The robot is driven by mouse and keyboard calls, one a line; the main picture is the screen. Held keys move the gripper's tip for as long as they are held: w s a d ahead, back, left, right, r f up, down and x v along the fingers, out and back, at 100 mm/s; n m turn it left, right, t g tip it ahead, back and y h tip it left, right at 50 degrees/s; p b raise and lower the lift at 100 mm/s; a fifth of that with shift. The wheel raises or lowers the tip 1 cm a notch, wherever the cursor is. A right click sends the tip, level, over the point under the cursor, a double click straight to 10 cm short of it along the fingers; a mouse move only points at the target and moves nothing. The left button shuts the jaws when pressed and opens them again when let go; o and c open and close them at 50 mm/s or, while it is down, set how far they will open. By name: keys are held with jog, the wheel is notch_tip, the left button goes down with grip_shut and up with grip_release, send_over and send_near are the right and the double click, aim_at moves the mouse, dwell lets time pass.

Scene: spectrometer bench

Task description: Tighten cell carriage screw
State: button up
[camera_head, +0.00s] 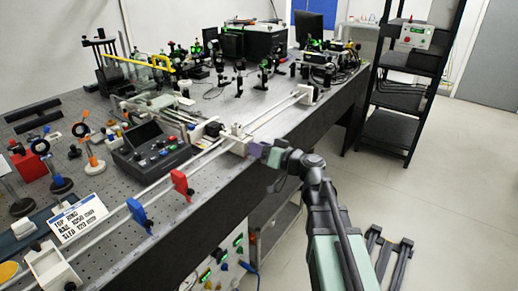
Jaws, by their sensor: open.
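A pale carriage block (235,139) sits on the twin rails (274,117) along the bench's front edge. It may be the cell carriage; I cannot make out a screw on it. My gripper (255,151) is open, just right of this block and close to it. Its purple end points left at the block. Whether they touch, and what lies between the fingers, is too small to tell.
A red clamp (181,184) and a blue clamp (138,214) stand on the rails further left. A dark control box (150,150) with knobs sits behind the rails. Many optics mounts crowd the bench.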

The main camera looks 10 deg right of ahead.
jog(key=shift+w+a, duration=0.1)
jog(key=shift+a, duration=0.05)
grip_shut()
dwell(0.4)
jog(key=m, duration=2.2)
jog(key=shift+r, duration=0.1)
dwell(0.3)
